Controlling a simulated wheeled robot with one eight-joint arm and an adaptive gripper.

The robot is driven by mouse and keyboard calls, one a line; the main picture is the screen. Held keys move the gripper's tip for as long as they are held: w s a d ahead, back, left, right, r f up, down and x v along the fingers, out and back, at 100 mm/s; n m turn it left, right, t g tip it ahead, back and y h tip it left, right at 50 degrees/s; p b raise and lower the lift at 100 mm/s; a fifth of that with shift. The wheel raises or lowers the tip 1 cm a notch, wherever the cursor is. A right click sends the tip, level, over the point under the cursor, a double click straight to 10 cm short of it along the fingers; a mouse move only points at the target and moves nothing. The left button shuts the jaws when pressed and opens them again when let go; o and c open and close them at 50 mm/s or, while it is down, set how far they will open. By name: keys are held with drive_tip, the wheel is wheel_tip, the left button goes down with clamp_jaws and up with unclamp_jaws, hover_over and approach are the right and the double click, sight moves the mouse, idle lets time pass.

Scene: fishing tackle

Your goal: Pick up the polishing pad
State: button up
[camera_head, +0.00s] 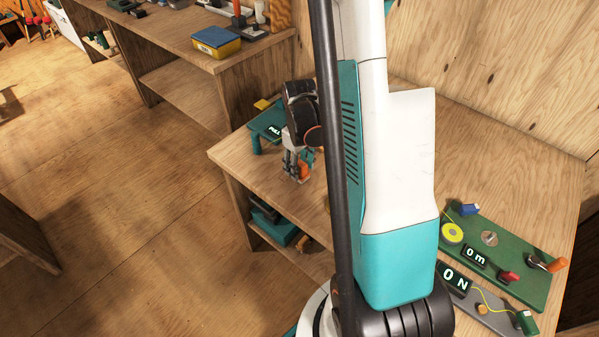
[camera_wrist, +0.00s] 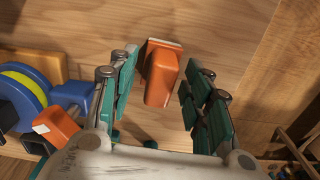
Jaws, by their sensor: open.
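An orange block with a pale edge, likely the polishing pad (camera_wrist: 160,75), lies on the wooden bench top in the wrist view. My gripper (camera_wrist: 160,82) is open, with one teal-padded finger on each side of the block. Gaps show between the block and both fingers, so it is not gripped. In the head view my gripper (camera_head: 297,164) points down over the bench near its left edge. An orange part (camera_head: 306,166) shows beside the fingers there, partly hidden by them.
A blue and yellow reel (camera_wrist: 22,92) and another orange piece with a white end (camera_wrist: 57,127) sit left of my gripper. A teal stand (camera_head: 268,124) is behind it. A green board (camera_head: 520,283) with several small items lies right. Bare bench (camera_wrist: 235,35) surrounds the block's far side.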

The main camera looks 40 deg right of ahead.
sight(299, 162)
clamp_jaws()
drive_tip(key=shift+r, duration=0.1)
wheel_tip(299, 162, up, 20)
drive_tip(key=p, duration=0.6)
drive_tip(key=shift+p, duration=0.3)
